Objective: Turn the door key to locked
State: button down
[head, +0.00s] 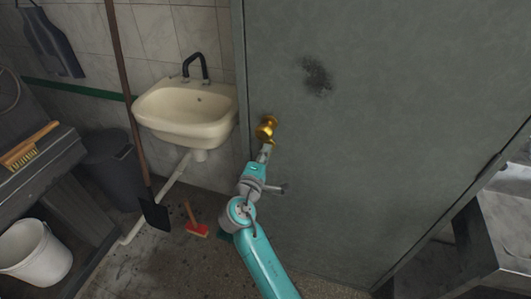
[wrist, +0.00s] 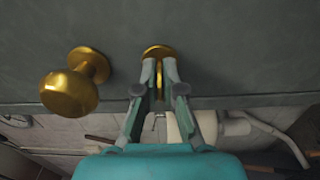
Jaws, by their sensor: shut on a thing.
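The grey-green door (head: 400,130) is shut beside the sink, with a dark smudge on it. Its round brass knob (head: 266,130) shows near the left edge, and at the left in the wrist view (wrist: 70,93). Beside the knob in the wrist view is a small brass lock plate (wrist: 158,51). My gripper (wrist: 160,70) is at this plate, its fingers shut on the brass key (wrist: 159,75), of which only a thin strip shows between them. The key's turned angle is hard to tell. In the head view my gripper (head: 264,153) is just below the knob.
A cream sink (head: 188,112) hangs on the wall left of the door. A long-handled tool (head: 130,95) leans before it. A red-headed brush (head: 196,230) is on the floor. A bin (head: 112,165), white bucket (head: 35,252) and bench are left; a metal table (head: 505,225) is right.

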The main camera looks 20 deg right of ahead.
jog(key=c, duration=1.3)
grip_release()
jog(key=shift+c, duration=0.2)
jog(key=v, duration=1.2)
